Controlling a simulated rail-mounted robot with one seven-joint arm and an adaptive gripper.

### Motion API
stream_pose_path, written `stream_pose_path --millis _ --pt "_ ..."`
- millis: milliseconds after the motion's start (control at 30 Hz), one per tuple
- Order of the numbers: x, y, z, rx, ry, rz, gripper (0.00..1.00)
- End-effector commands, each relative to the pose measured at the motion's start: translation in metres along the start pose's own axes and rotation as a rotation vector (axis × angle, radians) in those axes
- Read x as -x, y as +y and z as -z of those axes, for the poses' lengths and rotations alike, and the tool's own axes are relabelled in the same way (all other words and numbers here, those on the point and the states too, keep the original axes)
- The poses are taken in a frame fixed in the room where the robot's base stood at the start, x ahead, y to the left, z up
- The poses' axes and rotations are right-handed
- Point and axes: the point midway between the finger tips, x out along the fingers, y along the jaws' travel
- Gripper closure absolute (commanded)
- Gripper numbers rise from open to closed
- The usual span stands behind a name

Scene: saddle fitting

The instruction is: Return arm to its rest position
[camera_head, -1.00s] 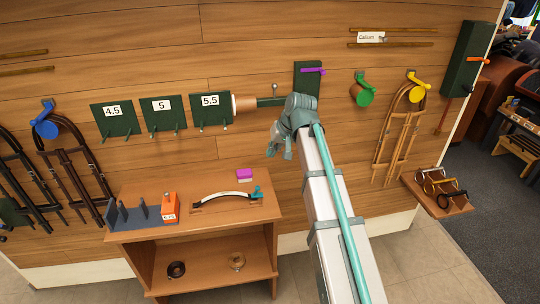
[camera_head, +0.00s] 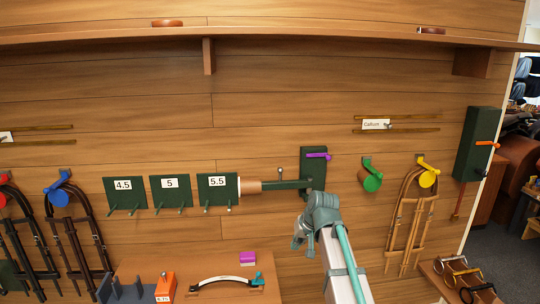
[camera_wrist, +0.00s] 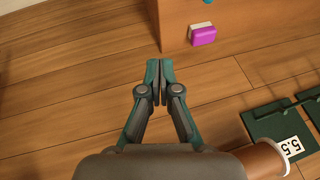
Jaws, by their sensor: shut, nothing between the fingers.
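My gripper (camera_head: 302,242) is at the end of my raised arm, in front of the wooden wall, below and right of the 5.5 plate. In the wrist view my gripper (camera_wrist: 153,68) has its two teal fingertips together with nothing between them. The 5.5 plate (camera_head: 217,196) hangs on the wall, and a tan cylinder (camera_head: 250,187) on a dark green arm sticks out beside it. The 5.5 plate also shows at the lower right of the wrist view (camera_wrist: 272,124). My gripper touches nothing that I can see.
A wooden bench (camera_head: 215,290) below carries a purple block (camera_head: 248,258), an orange box (camera_head: 165,288) and a curved strap tool (camera_head: 225,281). A wall shelf (camera_head: 320,41) runs above. Green (camera_head: 372,181) and yellow (camera_head: 428,178) hooks are to the right. Bare wall lies between.

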Motion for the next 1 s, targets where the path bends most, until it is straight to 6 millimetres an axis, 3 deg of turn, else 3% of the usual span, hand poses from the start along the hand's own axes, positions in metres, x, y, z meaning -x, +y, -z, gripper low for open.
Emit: stream_pose_path --millis 267,367,700,1000 --pt "-0.059 0.03 -0.052 -0.017 -0.065 -0.051 1.0" --pt "-0.086 0.044 -0.081 -0.026 -0.103 -0.073 1.0" --pt "-0.183 0.096 -0.217 -0.052 -0.286 -0.154 1.0" --pt "-0.237 0.131 -0.351 -0.068 -0.463 -0.208 1.0"
